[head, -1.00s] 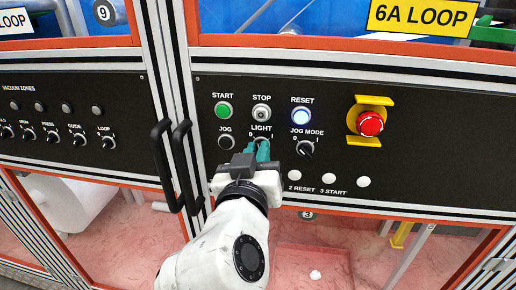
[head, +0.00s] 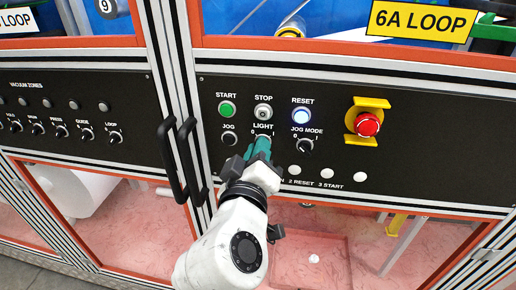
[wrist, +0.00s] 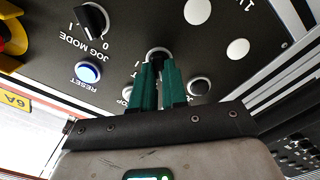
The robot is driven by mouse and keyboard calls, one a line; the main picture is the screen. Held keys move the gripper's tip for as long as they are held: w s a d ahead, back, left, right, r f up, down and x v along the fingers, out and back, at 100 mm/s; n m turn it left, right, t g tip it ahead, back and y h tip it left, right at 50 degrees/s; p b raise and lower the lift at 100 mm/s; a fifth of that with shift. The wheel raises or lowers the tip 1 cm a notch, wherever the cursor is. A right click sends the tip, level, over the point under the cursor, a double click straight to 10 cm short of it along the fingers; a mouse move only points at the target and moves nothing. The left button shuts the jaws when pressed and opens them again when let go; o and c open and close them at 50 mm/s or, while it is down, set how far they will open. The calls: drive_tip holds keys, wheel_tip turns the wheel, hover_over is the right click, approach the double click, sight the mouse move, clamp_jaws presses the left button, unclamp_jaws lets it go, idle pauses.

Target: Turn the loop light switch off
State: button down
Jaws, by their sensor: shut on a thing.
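The light switch (wrist: 157,54) is a black rotary knob under the LIGHT label, with 0 and 1 marks, on the black control panel. In the head view my gripper (head: 262,149) covers most of it. In the wrist view, which looks upside down, my green fingers (wrist: 158,72) are closed around the knob, one on each side. Only the knob's end and part of its pale ring show, so I cannot tell which mark it points to.
Start (head: 227,109), stop (head: 263,112) and lit reset (head: 301,115) buttons sit above. A red emergency stop (head: 367,124) is further right. Black door handles (head: 176,160) stand out at left.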

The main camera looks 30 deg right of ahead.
idle(0.3)
drive_tip(key=c, duration=1.1)
unclamp_jaws()
drive_tip(key=shift+c, duration=0.2)
drive_tip(key=b+v, duration=0.2)
drive_tip(key=v, duration=0.9)
drive_tip(key=shift+b, duration=0.3)
drive_tip(key=shift+w, duration=0.1)
